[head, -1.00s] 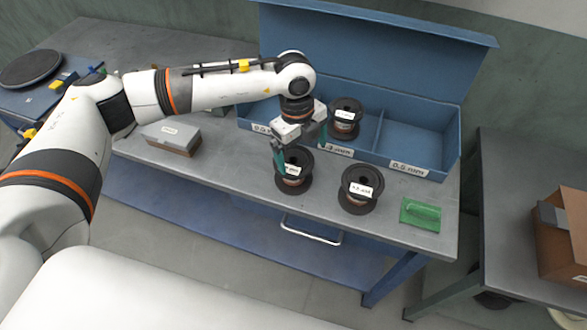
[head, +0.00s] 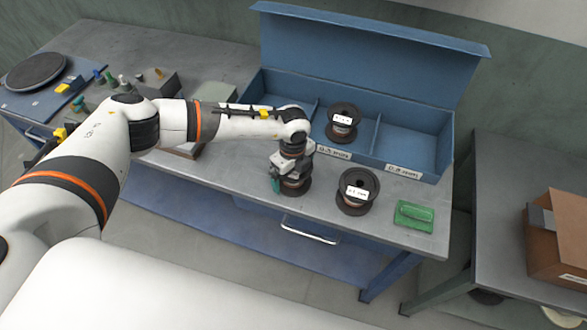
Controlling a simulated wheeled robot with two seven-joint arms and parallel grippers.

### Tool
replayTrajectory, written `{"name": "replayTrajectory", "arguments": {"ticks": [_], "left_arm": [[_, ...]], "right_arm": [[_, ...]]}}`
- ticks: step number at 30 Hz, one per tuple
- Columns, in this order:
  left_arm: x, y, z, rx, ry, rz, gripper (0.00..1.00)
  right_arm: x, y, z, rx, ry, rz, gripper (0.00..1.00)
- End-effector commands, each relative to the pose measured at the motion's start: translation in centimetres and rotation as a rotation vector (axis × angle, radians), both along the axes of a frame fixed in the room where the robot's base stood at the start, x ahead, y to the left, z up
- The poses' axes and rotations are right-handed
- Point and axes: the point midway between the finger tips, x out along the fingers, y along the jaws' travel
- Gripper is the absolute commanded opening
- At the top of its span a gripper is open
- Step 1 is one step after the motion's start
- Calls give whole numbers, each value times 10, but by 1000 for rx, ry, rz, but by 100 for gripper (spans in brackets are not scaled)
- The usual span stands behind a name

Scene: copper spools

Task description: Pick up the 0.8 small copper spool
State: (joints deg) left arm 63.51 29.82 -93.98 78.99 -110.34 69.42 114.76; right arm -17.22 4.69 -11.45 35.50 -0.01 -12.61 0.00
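Three black-flanged copper spools are in the head view. One spool (head: 297,188) stands on the table directly under my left gripper (head: 289,172), which hides most of it and its label. The gripper points down with its fingers at the spool's sides; whether they are closed on it cannot be seen. A second spool (head: 356,191) stands on the table to the right, its label too small to read surely. A third spool (head: 343,122) sits inside the blue box's middle compartment. My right gripper is not in view.
The open blue box (head: 410,152) has labelled compartments; its right one is empty. A green object (head: 414,215) lies near the table's right end. A cardboard box (head: 556,245) stands on the side table. Small items and a round dark disc (head: 33,71) are at the far left.

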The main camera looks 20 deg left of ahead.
Motion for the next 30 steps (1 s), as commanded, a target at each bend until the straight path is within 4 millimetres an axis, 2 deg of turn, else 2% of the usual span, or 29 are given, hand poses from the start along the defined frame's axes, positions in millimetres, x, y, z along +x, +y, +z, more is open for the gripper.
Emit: {"name": "replayTrajectory", "arguments": {"ticks": [9, 19, 26, 30], "left_arm": [[0, 0, -7, 0, -1, 0, 98], [0, 0, -6, 0, -1, 0, 44], [1, 0, -4, -2, -4, 0, 44], [2, -1, 6, -4, -6, 0, 44]], "right_arm": [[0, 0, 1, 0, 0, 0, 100], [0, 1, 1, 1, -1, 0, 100], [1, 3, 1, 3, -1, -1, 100], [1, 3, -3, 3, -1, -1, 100]]}}
